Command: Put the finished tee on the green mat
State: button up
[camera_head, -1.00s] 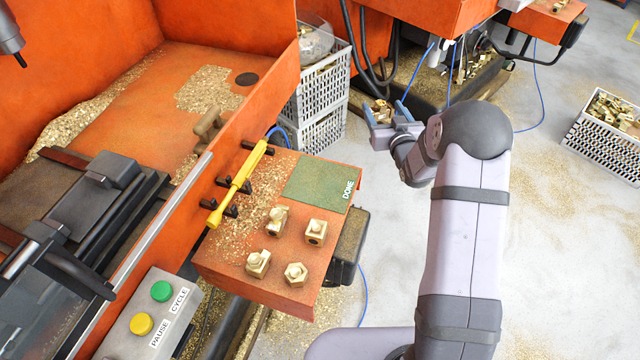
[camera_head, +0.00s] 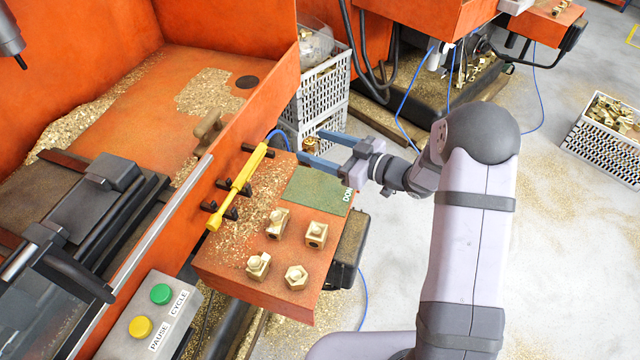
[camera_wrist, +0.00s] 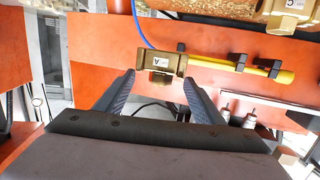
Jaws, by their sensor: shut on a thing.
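A brass tee (camera_wrist: 160,62) with a small label reading A sits between my fingertips in the wrist view. My gripper (camera_head: 312,148) is shut on it, just beyond the far edge of the green mat in the head picture. The gripper also shows in the wrist view (camera_wrist: 159,78). The green mat (camera_head: 312,187) lies flat at the far end of the orange shelf, bare where visible. I cannot tell the tee's height above the shelf. The mat is not discernible in the wrist view.
Several brass pieces (camera_head: 277,222) stand on the shelf's near part. A yellow-handled tool (camera_head: 238,187) rests in black holders on the machine wall. Grey crates (camera_head: 321,95) stand behind the shelf. Another brass piece (camera_wrist: 289,12) with a label shows in the wrist view.

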jog(key=shift+w+f+p, duration=0.1)
jog(key=shift+f+p, duration=0.55)
jog(key=shift+f, duration=4.25)
jog(key=shift+f, duration=0.1)
jog(key=shift+f, duration=0.1)
jog(key=o, duration=2.1)
